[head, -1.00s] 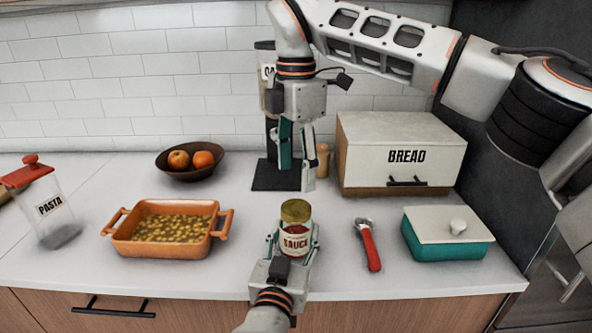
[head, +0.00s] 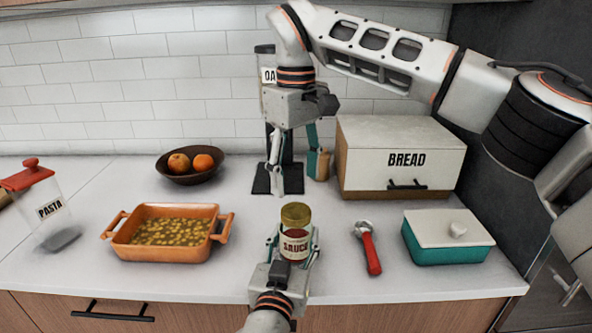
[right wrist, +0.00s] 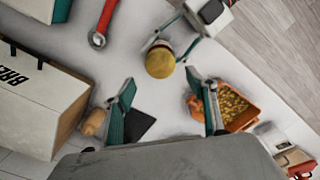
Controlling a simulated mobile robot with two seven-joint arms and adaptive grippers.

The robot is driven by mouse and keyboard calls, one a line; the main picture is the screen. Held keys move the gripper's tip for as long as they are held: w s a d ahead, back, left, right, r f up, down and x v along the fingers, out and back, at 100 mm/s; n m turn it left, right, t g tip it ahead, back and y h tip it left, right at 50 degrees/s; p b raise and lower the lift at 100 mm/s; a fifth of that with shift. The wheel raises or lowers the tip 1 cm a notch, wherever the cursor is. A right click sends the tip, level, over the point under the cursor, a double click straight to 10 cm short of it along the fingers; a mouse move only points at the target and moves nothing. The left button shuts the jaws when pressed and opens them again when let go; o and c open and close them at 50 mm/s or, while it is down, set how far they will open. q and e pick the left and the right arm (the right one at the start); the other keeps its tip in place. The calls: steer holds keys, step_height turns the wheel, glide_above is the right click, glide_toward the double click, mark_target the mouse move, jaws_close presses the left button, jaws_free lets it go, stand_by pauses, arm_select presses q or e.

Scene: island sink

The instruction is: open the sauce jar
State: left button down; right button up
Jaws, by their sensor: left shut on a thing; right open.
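The sauce jar (head: 296,240) stands upright near the counter's front edge, with a red body, a cream label and a gold lid (head: 296,214) on top. My left gripper (head: 293,254) is shut on the jar's body from the front. My right gripper (head: 294,172) is open and empty, above and behind the jar, pointing down. In the right wrist view, the gold lid (right wrist: 160,58) shows beyond the two spread fingers of the right gripper (right wrist: 166,105), apart from them.
An orange baking dish (head: 168,250) sits left of the jar. A red-handled tool (head: 370,250) and a teal dish with a white lid (head: 448,237) lie to the right. The bread box (head: 400,155), a fruit bowl (head: 189,170) and a dark stand (head: 268,181) are behind.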

mark_target(296, 211)
step_height(296, 211, down, 7)
steer(key=shift+f, duration=0.2)
stand_by(0.3)
